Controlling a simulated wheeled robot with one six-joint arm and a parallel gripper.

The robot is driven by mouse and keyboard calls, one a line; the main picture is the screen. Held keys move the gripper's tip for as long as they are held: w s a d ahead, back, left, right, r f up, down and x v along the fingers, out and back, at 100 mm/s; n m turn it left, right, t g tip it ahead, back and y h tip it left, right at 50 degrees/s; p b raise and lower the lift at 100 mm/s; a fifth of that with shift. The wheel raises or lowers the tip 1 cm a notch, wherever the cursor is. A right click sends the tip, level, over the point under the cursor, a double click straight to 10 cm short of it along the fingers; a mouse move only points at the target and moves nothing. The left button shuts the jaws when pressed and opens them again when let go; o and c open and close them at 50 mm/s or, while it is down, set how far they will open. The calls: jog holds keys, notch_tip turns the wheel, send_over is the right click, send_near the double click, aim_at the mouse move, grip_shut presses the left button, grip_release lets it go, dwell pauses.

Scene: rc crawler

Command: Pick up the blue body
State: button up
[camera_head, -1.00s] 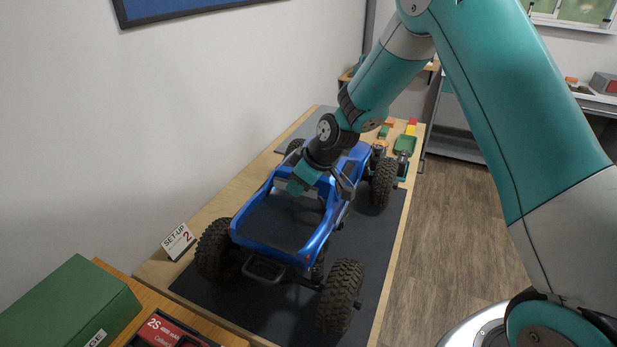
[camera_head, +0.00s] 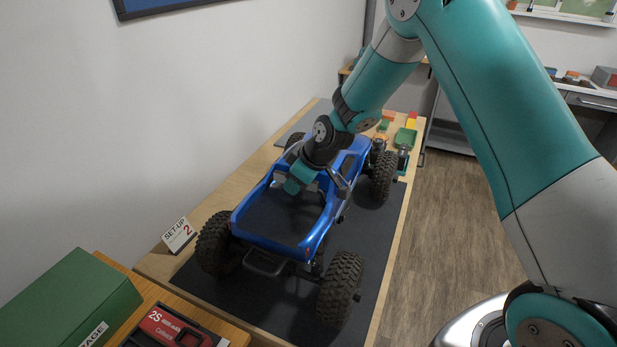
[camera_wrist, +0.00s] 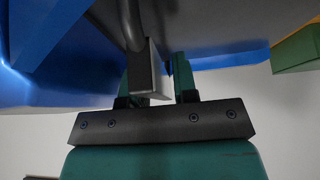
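The blue body (camera_head: 254,238) sits over the crawler's black wheels on the dark mat, with its open bed toward me. My gripper (camera_head: 318,165) reaches down at the cab end of the bed; the arm hides part of the cab. In the wrist view, my gripper's two fingers (camera_wrist: 158,78) stand apart, close to the underside of blue body parts (camera_wrist: 65,60). A grey bar (camera_wrist: 147,75) hangs between the camera and the left finger and partly hides it. The fingertips are not clear, so I cannot tell whether they hold the body.
Large black wheels (camera_head: 340,288) stand out at the corners. A "SET-UP 2" card (camera_head: 179,235) stands at left. A green box (camera_head: 68,302) and a red-black battery pack (camera_head: 172,328) are at the near left. A green tray (camera_head: 405,138) lies at the far end. The wall is close on the left.

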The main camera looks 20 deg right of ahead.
grip_shut()
dwell(0.3)
